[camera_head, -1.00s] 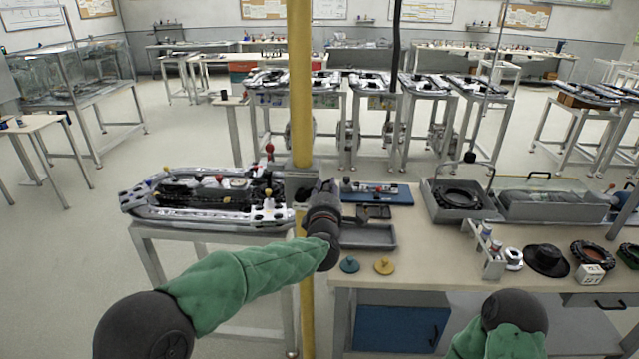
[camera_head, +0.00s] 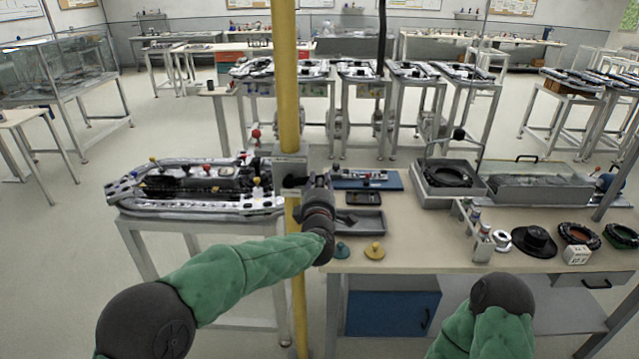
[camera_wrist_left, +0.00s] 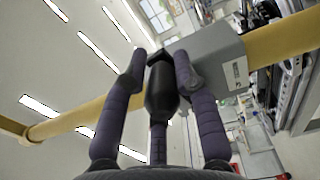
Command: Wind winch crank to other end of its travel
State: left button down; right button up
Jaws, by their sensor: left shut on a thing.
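The winch is a grey box (camera_head: 291,166) on the yellow upright pole (camera_head: 289,75). In the left wrist view the box (camera_wrist_left: 213,58) sits close beyond the fingers, to the right of the handle. The winch crank's black handle (camera_wrist_left: 162,92) lies between the two fingers there. My left gripper (camera_head: 310,183) is at the right side of the box, shut on the crank handle; it also shows in the left wrist view (camera_wrist_left: 160,64). The crank's arm is mostly hidden in the head view. My right arm shows at the lower right, but its gripper is out of view.
A workbench (camera_head: 430,240) stands to the right, with a grey tray (camera_head: 360,222), a blue board (camera_head: 365,181) and a black hat-shaped part (camera_head: 534,240). A stand with a metal track unit (camera_head: 190,207) is left of the pole. Open floor lies further left.

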pick_arm(q)
jog(key=shift+s+d+f, duration=0.1)
jog(key=shift+d+f, duration=0.1)
jog(key=shift+f, duration=1)
jog(key=c, duration=1.1)
grip_release()
jog(key=shift+o, duration=0.2)
jog(key=shift+a+r, duration=0.1)
jog(key=shift+r, duration=0.35)
jog(key=s, duration=1.2)
jog(key=shift+a, duration=0.2)
jog(key=shift+w+f, duration=0.1)
